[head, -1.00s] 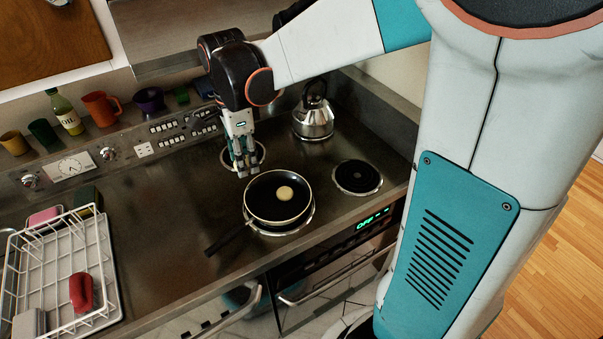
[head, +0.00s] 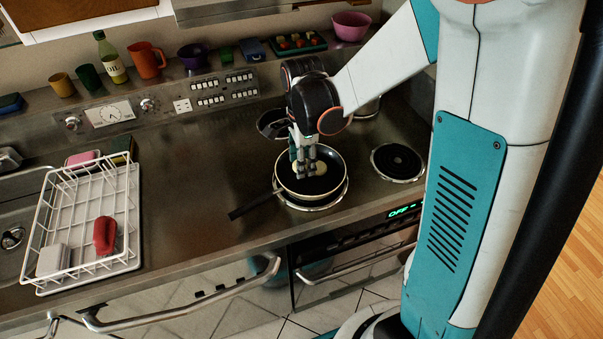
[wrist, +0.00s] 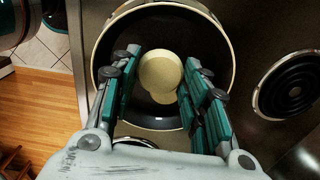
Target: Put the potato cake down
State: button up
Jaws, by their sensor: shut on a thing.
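My gripper (head: 307,165) is over the frying pan, pointing down, with its fingers closed around a pale round potato cake (wrist: 160,70). The wrist view shows this cake between the two green fingers. A second pale round piece (wrist: 188,100) shows partly behind it, over the pan's dark inside. The black frying pan (head: 290,187) with a cream rim sits on the front coil, its handle pointing to the lower left. I cannot tell whether the held cake touches the pan or the other piece.
A bare coil (head: 398,162) lies right of the pan. The kettle behind is mostly hidden by my arm. A white dish rack (head: 135,195) with a red item (head: 105,235) stands at left. The steel counter between rack and pan is clear.

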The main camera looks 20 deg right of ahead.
aim_at(302, 181)
jog(key=shift+f+b, duration=0.65)
jog(key=shift+f, duration=1.85)
jog(key=shift+f, duration=0.15)
jog(key=o, duration=1)
jog(key=shift+c, duration=0.2)
